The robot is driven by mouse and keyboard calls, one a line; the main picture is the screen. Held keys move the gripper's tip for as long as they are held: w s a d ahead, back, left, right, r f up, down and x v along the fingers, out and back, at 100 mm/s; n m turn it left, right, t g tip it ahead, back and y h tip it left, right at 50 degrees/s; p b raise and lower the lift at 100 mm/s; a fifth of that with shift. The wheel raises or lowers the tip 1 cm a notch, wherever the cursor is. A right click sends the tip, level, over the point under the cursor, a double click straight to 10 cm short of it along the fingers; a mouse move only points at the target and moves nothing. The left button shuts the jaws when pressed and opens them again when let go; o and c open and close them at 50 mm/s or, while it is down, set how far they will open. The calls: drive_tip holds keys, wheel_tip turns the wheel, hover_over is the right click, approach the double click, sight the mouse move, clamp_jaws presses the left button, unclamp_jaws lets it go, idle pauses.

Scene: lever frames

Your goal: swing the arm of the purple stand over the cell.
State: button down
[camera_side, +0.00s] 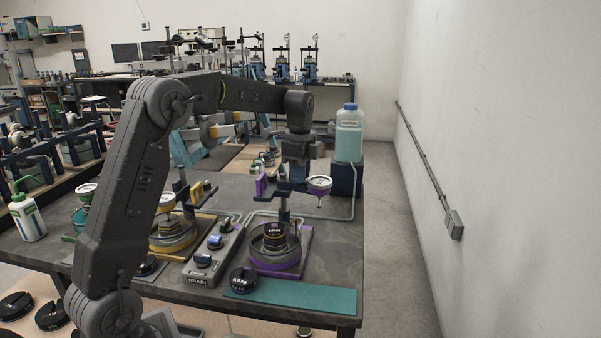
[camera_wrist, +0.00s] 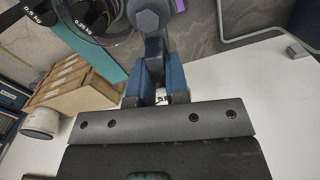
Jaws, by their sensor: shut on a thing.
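The purple stand has a purple base plate (camera_side: 298,262), an upright post (camera_side: 284,208) and a dark blue arm (camera_side: 296,189) on top. A purple block (camera_side: 262,185) sits at the arm's left end and a white-faced dial gauge (camera_side: 319,184) at its right end. The round cell (camera_side: 258,258) stands on the base with dark weights (camera_side: 274,235) in it. The gauge hangs to the right of the cell, not above it. My gripper (camera_side: 298,178) is shut on the stand's arm from above. In the wrist view its blue fingers (camera_wrist: 163,84) close around a grey part; the contact is partly hidden.
A yellow stand (camera_side: 172,240) and a grey valve block (camera_side: 205,258) are to the left. A bottle (camera_side: 349,135) stands behind on a dark blue box (camera_side: 346,178). A tube (camera_side: 352,205) runs along the right.

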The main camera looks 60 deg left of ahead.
drive_tip(key=s+m, duration=0.1)
drive_tip(key=m, duration=0.3)
drive_tip(key=s+m, duration=0.2)
drive_tip(key=m, duration=0.2)
drive_tip(key=s+m, duration=0.1)
drive_tip(key=m, duration=0.3)
drive_tip(key=shift+s, duration=0.4)
drive_tip(key=shift+s+a+r+m, duration=0.1)
drive_tip(key=shift+s+a+m, duration=0.15)
drive_tip(key=shift+m, duration=0.6)
drive_tip(key=shift+s+a+m, duration=0.1)
drive_tip(key=shift+s+m, duration=0.15)
drive_tip(key=shift+m, duration=0.6)
drive_tip(key=c, duration=1.1)
unclamp_jaws()
wheel_tip(320, 180, up, 14)
drive_tip(key=shift+f, duration=0.15)
